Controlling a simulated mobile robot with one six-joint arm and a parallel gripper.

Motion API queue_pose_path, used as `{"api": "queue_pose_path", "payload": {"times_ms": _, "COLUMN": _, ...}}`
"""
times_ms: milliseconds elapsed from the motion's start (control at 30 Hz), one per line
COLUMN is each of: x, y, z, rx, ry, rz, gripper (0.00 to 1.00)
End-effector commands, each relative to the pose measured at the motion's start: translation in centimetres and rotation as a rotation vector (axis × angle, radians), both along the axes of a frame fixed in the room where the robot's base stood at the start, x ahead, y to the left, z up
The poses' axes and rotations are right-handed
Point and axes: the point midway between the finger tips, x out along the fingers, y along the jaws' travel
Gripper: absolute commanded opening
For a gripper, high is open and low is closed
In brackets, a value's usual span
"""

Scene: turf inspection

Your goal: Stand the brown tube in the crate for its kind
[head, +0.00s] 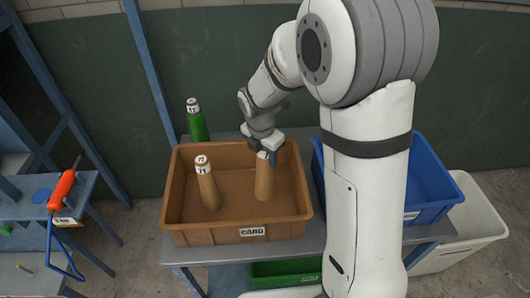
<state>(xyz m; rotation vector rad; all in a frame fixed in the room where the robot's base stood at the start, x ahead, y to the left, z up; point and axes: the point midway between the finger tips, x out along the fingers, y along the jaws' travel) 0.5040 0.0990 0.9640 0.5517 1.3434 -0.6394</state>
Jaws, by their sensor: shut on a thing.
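A brown tube (264,182) with a pale top stands upright, or nearly so, inside the brown crate (205,237) on its right side. My gripper (266,153) is shut on the top of this tube from above. Whether the tube's base touches the crate floor I cannot tell. A second brown tube (209,190) with a white marked cap stands in the same crate to the left, leaning slightly in the picture. The crate carries a white label on its front.
A green tube (197,124) stands behind the brown crate. A blue crate (440,208) is to the right, partly hidden by my arm. A green crate (285,273) sits below, and a white bin (470,232) is at far right. An orange-handled tool (62,190) is at left.

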Motion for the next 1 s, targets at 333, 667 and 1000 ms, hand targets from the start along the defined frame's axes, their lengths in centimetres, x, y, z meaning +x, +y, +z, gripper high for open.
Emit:
{"api": "queue_pose_path", "payload": {"times_ms": 333, "x": 0.0, "y": 0.0, "z": 0.1, "rx": 0.000, "ry": 0.000, "rz": 0.001, "gripper": 0.63}}
{"api": "queue_pose_path", "payload": {"times_ms": 667, "x": 0.0, "y": 0.1, "z": 1.4, "rx": 0.000, "ry": -0.001, "rz": 0.000, "gripper": 0.63}}
{"api": "queue_pose_path", "payload": {"times_ms": 1000, "x": -0.7, "y": 0.9, "z": 8.2, "rx": 0.002, "ry": -0.006, "rz": 0.003, "gripper": 0.63}}
